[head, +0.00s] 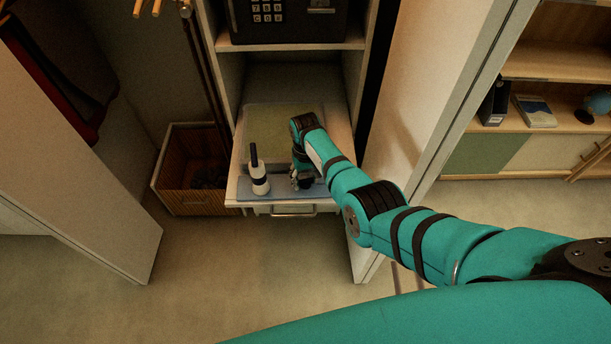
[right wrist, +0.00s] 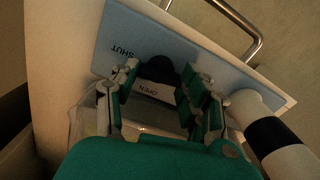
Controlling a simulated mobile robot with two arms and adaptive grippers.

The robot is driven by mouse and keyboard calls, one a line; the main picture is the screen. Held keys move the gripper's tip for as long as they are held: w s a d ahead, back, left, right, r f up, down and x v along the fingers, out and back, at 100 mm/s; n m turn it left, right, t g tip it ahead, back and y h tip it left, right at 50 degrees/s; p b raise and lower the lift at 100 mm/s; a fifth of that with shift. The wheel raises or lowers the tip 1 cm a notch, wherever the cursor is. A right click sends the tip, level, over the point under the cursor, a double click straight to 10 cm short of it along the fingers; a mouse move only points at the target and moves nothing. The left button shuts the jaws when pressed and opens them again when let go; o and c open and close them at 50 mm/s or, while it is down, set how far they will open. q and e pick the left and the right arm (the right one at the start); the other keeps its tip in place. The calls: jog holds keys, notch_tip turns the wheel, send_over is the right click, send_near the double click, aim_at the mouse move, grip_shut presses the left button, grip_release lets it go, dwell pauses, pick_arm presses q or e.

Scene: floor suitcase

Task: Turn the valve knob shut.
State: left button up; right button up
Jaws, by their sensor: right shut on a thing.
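The blue valve plate (head: 282,189) lies on the pull-out shelf in the cabinet; in the right wrist view the plate (right wrist: 205,65) bears the word SHUT, and the word OPEN shows on a pale strip between my fingers. The dark valve knob (right wrist: 159,68) shows between the fingertips, partly hidden by them. My right gripper (head: 303,181) reaches down to the plate from above and is shut on the knob; it also fills the lower part of the right wrist view (right wrist: 163,92). Which mark the knob points to, I cannot tell. My left gripper is not in view.
A white and black upright device (head: 259,181) stands on the plate close to the left of my gripper; it also shows in the right wrist view (right wrist: 285,158). A metal handle (head: 293,211) is below the shelf. A wooden box (head: 180,195) stands left; cabinet walls flank the shelf.

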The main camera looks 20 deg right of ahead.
aim_at(306, 179)
jog(key=shift+m, duration=0.9)
jog(key=o, duration=0.9)
notch_tip(306, 179, up, 12)
dwell(0.3)
